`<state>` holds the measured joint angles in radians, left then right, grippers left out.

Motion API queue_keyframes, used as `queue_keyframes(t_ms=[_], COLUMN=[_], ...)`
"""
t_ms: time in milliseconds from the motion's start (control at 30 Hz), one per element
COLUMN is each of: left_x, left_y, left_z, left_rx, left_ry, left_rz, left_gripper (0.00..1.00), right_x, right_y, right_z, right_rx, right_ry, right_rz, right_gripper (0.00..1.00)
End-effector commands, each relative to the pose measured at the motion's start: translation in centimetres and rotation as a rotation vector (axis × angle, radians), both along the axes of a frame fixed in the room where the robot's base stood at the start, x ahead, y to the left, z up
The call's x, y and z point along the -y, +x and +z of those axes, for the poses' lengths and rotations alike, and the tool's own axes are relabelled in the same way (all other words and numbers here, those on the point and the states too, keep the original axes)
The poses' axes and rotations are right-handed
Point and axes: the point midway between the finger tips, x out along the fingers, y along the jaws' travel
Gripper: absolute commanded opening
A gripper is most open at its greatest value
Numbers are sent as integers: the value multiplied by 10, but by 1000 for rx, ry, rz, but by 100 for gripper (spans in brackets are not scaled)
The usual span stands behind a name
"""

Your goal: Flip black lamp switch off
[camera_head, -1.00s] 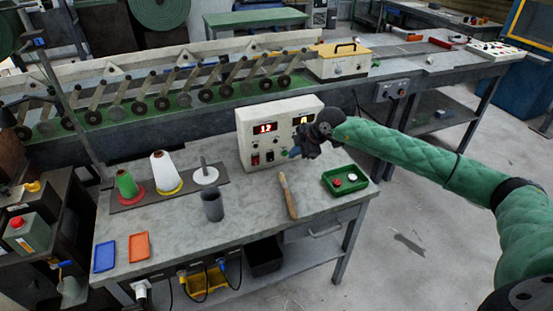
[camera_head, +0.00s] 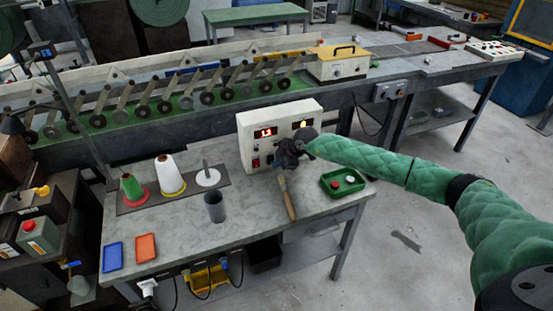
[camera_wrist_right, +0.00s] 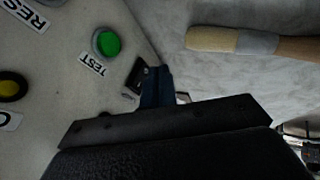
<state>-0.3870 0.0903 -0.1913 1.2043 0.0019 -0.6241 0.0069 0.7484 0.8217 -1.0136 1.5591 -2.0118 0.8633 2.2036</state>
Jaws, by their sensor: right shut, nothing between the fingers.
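The white control box (camera_head: 252,137) stands at the back of the grey bench, with lit red displays and a red switch (camera_head: 256,163) on its face. My right gripper (camera_head: 281,165) is in front of the box's right half and hides part of its face. In the right wrist view the blue fingertips (camera_wrist_right: 158,88) are together and empty, close to a small dark fitting (camera_wrist_right: 134,77) at the panel's edge. I cannot tell whether this is the black lamp switch, or whether they touch. A green button (camera_wrist_right: 107,43) labelled TEST is beside it. My left gripper is out of view.
A wooden-handled brush (camera_head: 287,199) lies just in front of the box. A green tray (camera_head: 331,192) with red and white pieces is to its right. A grey cup (camera_head: 214,209) and thread cones stand left. The bench's front middle is clear.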

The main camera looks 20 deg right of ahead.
Motion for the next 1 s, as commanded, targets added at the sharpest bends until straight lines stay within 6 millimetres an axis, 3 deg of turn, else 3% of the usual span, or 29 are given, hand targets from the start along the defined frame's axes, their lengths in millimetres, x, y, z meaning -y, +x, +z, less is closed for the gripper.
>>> queue_keyframes(t_ms=[200,700,833,1000], left_x=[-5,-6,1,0], left_y=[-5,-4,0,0], left_z=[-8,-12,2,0], left_rx=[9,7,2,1], left_ry=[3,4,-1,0], left_rz=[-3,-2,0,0], left_gripper=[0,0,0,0], right_x=[-1,-1,-1,-1], right_y=[10,12,14,14], right_z=[0,-4,-3,-3], right_rx=[0,13,40,38], right_ry=[0,1,2,2], right_rz=[1,0,1,1], right_gripper=[0,0,0,0])
